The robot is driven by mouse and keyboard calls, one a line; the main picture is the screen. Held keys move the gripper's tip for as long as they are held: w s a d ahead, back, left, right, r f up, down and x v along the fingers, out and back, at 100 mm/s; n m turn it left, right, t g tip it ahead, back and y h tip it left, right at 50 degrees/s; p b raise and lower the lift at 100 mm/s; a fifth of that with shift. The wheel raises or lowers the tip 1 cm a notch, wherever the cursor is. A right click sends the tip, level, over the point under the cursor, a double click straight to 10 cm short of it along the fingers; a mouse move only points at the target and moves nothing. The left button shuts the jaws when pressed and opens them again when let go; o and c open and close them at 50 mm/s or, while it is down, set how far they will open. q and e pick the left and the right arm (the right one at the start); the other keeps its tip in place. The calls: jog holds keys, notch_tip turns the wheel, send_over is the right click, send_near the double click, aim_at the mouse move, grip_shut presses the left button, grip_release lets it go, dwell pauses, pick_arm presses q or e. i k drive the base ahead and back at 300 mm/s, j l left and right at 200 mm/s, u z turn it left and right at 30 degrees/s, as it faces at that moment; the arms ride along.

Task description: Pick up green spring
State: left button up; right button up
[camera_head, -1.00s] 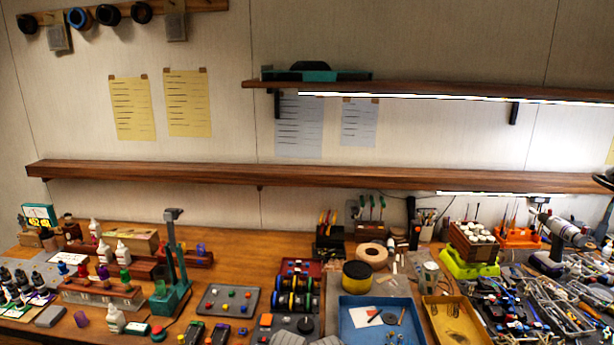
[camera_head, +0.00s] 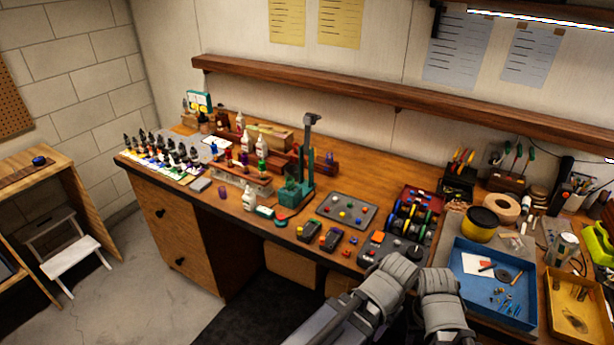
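I cannot pick out a green spring for certain. Two grey parts of my own arms show at the bottom, in front of the bench edge. No gripper fingertips show on them, so neither gripper can be seen holding anything.
The workbench (camera_head: 345,182) is crowded. A grey tray of coloured knobs (camera_head: 345,210), a green stand (camera_head: 295,190), a blue tray (camera_head: 470,300) and a yellow tray (camera_head: 552,310) are on it. A white step stool (camera_head: 72,262) stands on the open floor (camera_head: 140,310) at left.

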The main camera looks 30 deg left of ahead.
aim_at(292, 185)
jog(key=j+z, duration=0.1)
jog(key=j, duration=1.4)
jog(key=i, duration=0.05)
